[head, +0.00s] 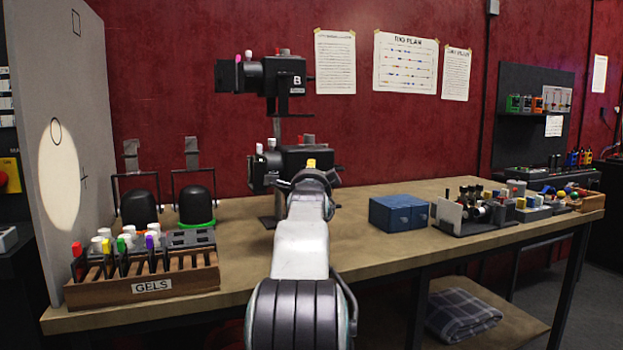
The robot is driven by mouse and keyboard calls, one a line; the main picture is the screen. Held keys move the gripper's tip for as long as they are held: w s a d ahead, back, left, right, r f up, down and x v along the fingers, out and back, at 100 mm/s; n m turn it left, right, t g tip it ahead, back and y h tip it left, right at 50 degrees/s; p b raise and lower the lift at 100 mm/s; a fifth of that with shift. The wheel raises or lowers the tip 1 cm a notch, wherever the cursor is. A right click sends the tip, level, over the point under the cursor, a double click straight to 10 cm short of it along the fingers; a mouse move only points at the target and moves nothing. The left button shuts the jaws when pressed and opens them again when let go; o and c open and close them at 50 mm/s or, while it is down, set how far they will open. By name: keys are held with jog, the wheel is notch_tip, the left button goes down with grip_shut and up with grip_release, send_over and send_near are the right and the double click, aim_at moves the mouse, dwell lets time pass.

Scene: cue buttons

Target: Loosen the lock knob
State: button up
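Two black stage lamps are stacked on a stand on the workbench (362,262). The upper lamp (272,75) bears a "B" label and has small white and red knobs on top. The lower lamp (292,158) also has small white and red knobs, and my arm covers part of it. My gripper (310,176) is in front of the lower lamp, seen from behind. A small yellow piece (311,163) shows just above it; I cannot tell whether they touch. Which knob is the lock knob is not clear. The fingertips and any grip are hidden.
A wooden rack marked GELS (150,287) with colour-topped holders stands front left, beside a pale board (75,140) with a light spot. Two black domed lamps (196,206) stand behind it. A blue box (399,212) and crowded small gear (480,212) are on the right.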

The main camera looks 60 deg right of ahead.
jog(key=shift+w+d, duration=0.25)
jog(key=shift+d, duration=0.15)
grip_shut()
dwell(0.4)
